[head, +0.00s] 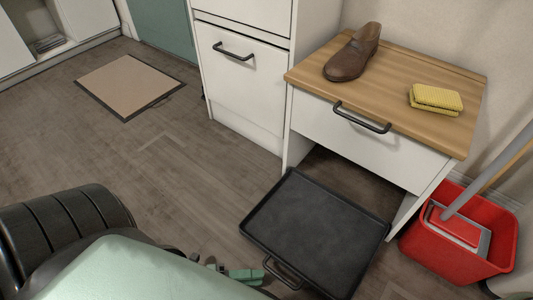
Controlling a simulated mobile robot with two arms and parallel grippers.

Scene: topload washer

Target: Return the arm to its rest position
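My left arm comes in from the lower left as black and pale green links that cover the bottom left corner. My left gripper (243,276) shows only in part at the bottom edge, low over the floor and beside the handle side of a black tray (318,228). The arm hides most of it, so I cannot tell whether its fingers are open or shut, or whether it touches the tray. My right gripper is not in view.
A white cabinet (243,85) stands beside a wood-topped drawer unit (385,75) with a brown shoe (352,55) and yellow sponges (436,98) on it. A red bucket (440,250) is at right. A mat (130,82) lies on otherwise clear floor at left.

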